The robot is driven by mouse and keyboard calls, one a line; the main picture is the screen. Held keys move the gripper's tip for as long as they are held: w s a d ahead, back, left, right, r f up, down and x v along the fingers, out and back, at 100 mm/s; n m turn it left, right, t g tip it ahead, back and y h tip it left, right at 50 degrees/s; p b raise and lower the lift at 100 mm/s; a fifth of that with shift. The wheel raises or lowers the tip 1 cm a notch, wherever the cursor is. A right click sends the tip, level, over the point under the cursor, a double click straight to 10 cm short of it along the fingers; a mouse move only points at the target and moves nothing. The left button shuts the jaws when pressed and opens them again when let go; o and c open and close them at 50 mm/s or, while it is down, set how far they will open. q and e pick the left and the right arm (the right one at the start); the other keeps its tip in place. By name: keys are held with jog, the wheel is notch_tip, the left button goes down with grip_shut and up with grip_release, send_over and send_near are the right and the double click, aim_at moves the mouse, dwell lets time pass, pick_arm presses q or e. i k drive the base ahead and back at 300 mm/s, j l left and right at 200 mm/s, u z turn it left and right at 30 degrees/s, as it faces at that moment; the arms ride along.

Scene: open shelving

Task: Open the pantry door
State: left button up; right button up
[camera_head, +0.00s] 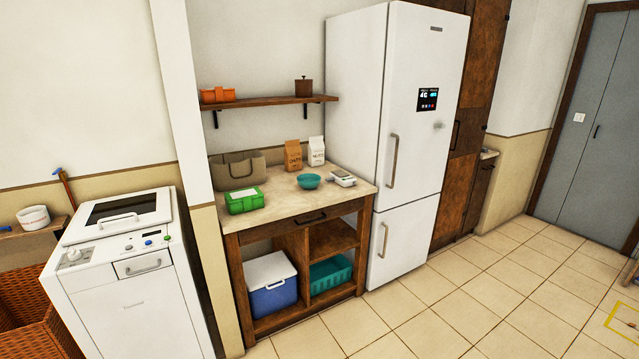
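A tall brown wooden cabinet (488,80), which looks like the pantry, stands right of the white fridge. Its door appears shut, with a dark vertical handle (455,135) near the fridge side. The fridge hides part of its left side. A grey door (590,150) in a brown frame is farther right in the wall, and it also looks shut. No label tells which is the pantry door. Neither of my grippers is in view.
The white fridge (405,130) with two closed doors juts out beside the cabinet. A wooden counter (285,205) and a white washing machine (130,290) stand to the left. The tiled floor (500,290) in front is mostly clear, with a yellow marking (619,318) at lower right.

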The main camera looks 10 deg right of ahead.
aim_at(489, 19)
jog(key=i+z, duration=0.7)
jog(key=i, duration=0.15)
jog(key=i+j+z, duration=0.15)
jog(key=i+z, duration=0.2)
jog(key=i+l+z, duration=0.25)
jog(key=i, duration=0.7)
jog(key=i+j+z, duration=0.15)
jog(key=i+z, duration=0.15)
jog(key=i, duration=0.6)
jog(key=i+u, duration=0.35)
jog(key=i, duration=0.2)
jog(key=i+l+u, duration=0.2)
jog(key=i+u, duration=0.15)
jog(key=i, duration=0.15)
jog(key=i+l+u, duration=0.35)
jog(key=i, duration=0.15)
